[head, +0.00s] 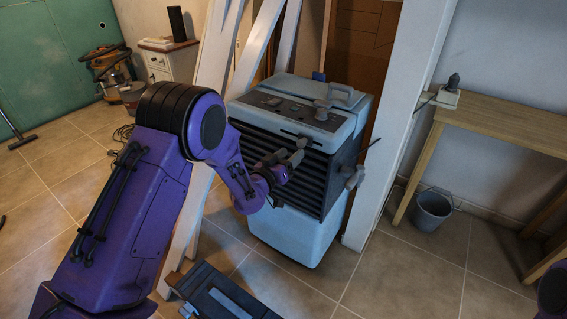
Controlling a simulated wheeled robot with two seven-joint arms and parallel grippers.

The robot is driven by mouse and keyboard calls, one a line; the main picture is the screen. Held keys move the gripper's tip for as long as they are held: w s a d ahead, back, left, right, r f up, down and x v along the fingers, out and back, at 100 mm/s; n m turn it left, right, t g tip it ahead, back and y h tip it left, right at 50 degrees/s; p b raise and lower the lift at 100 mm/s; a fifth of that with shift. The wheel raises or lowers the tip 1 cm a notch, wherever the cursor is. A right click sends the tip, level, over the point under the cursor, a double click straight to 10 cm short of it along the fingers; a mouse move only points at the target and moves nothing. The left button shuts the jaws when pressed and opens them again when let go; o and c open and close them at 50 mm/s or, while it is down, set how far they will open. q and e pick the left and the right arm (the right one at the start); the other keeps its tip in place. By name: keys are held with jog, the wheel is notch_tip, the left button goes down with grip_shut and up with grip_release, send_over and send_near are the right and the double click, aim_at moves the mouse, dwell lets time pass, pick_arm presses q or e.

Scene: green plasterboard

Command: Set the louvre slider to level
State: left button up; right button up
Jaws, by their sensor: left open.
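A pale blue-grey appliance (297,242) stands upright on the tiles, with a dark louvred front (318,188). Its top carries a dark control panel (283,106) and a grey knob (322,112). A narrow dark slot (291,133) runs along the upper front edge; I cannot make out for sure which part is the louvre slider, or its setting. My left gripper (288,157) is open in front of the upper louvres, just below that slot. Whether its fingers touch anything is unclear. The gripper and wrist hide part of the louvres. My right gripper is out of view.
White posts (398,128) stand beside and behind the appliance. A wooden table (510,122) and grey bucket (433,210) are at the right. A dark case (222,296) lies on the floor in front. A vacuum (107,66) and white cabinet (170,65) stand far left.

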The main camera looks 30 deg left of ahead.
pick_arm(q)
jog(key=s, duration=0.4)
jog(key=shift+s+a+b, duration=0.3)
jog(key=shift+s+a, duration=0.05)
jog(key=shift+s, duration=0.05)
jog(key=s+a+f+n+g+y, duration=0.1)
jog(key=s+f+n+g+y, duration=0.2)
jog(key=s+f, duration=0.5)
jog(key=s+a+f+n+g+y, duration=0.15)
jog(key=s+f+g, duration=0.25)
jog(key=s+f, duration=0.45)
jog(key=s+f+g, duration=0.3)
jog(key=s+f, duration=0.3)
jog(key=s, duration=0.5)
jog(key=s+f+g+y, duration=0.1)
jog(key=s+f+g, duration=0.3)
jog(key=s, duration=0.7)
notch_tip(320, 180, down, 2)
jog(key=shift+s+d+f+g, duration=0.1)
jog(key=shift+s+d+g, duration=0.05)
jog(key=shift+d+g, duration=0.2)
jog(key=shift+y, duration=0.25)
